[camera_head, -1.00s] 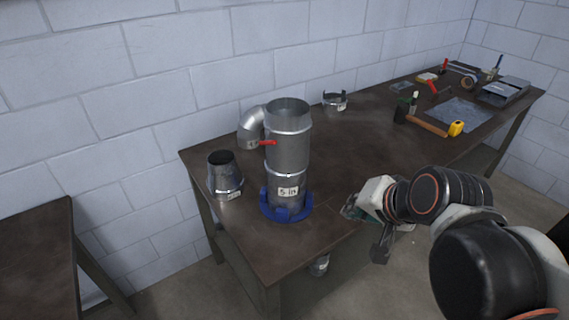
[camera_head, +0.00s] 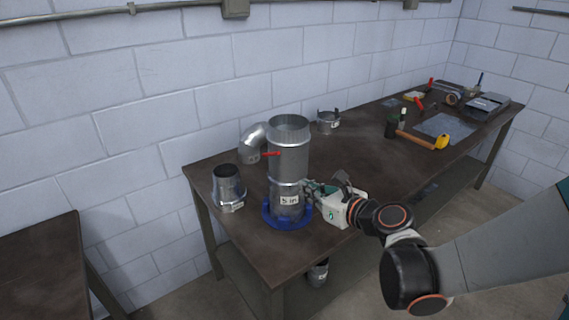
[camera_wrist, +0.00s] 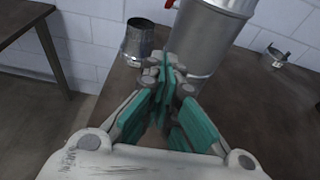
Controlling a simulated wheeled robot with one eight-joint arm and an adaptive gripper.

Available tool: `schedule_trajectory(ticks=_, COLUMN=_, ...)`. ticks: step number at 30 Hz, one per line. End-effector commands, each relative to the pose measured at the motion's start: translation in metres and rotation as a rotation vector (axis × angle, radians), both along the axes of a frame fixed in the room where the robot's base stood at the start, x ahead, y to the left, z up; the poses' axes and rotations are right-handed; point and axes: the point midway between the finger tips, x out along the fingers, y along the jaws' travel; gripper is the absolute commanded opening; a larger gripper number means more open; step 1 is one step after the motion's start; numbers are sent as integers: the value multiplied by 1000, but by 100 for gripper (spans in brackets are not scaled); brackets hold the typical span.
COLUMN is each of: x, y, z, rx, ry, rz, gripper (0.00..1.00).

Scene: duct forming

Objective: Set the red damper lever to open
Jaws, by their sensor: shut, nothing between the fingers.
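The red damper lever (camera_head: 271,154) sticks out to the left from the upper part of an upright metal duct (camera_head: 288,165). A bit of the red lever (camera_wrist: 170,3) shows at the top edge of the wrist view. The duct stands in a blue ring base (camera_head: 272,219) and bears a "5 in" label. My gripper (camera_head: 308,186) is just right of the lower duct, well below the lever. In the wrist view its teal-padded fingers (camera_wrist: 168,75) are closed together and empty, in front of the duct. I cannot tell whether the fingertips touch the duct.
A short reducer (camera_head: 228,185) stands left of the duct, and an elbow (camera_head: 252,140) lies behind it. A metal collar (camera_head: 328,121) sits at the back.

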Motion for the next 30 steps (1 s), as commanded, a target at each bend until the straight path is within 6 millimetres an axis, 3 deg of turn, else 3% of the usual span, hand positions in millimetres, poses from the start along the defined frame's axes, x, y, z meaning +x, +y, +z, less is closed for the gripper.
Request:
schedule_trajectory(ticks=7, x=23, y=17, z=-10, rx=4, ry=1, rz=2, gripper=0)
schedule_trajectory(ticks=18, x=81, y=57, z=-30, rx=2, ry=0, rz=3, gripper=0)
schedule_trajectory(ticks=24, x=89, y=62, z=-5, rx=1, ry=1, rz=1, gripper=0)
schedule_trajectory(ticks=30, x=94, y=65, z=6, rx=2, ry=1, rz=-1, gripper=0)
